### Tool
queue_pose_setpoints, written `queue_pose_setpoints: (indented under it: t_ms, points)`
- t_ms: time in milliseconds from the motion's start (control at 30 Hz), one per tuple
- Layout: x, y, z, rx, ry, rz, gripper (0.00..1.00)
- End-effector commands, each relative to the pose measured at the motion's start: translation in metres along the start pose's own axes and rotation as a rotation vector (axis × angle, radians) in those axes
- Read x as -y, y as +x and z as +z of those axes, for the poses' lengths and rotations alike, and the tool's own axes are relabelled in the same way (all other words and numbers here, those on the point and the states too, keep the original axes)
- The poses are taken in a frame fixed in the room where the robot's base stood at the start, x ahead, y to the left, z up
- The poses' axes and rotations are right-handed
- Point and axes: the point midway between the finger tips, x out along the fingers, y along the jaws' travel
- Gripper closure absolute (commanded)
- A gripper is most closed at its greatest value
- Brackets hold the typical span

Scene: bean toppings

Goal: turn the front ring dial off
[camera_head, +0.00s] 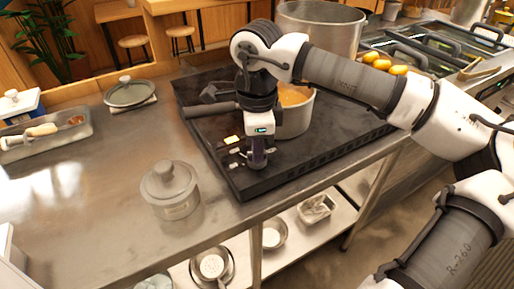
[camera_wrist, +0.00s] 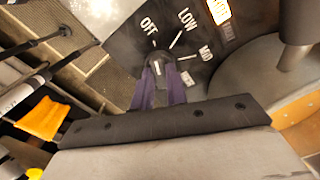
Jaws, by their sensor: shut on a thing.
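The front ring dial (camera_wrist: 157,63) shows in the wrist view as a small dark knob with a light mark. In the head view my gripper (camera_head: 258,160) reaches down to the front left corner of the black cooktop (camera_head: 330,150) and hides the dial there. I cannot tell for sure which label the dial's mark points at.
A pot with orange contents (camera_head: 296,118) stands on the cooktop close behind my gripper. A larger metal pot (camera_head: 322,30) stands behind it. An orange-lit label (camera_wrist: 219,12) glows on the panel.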

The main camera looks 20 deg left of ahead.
Motion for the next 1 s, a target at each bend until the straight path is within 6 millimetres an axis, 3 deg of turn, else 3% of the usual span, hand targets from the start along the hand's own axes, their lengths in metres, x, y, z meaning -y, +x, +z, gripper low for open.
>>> queue_pose_setpoints:
  t_ms: [567, 600, 733, 1000]
  points:
    - [0.0004, -0.0009, -0.0002, 0.000, -0.037, -0.002, 1.00]
    - [0.0004, -0.0009, -0.0002, 0.000, -0.037, -0.002, 0.83]
    - [0.0003, -0.0007, -0.0001, 0.000, -0.037, -0.001, 0.66]
    - [0.0002, -0.0005, -0.0001, 0.000, -0.036, -0.001, 0.64]
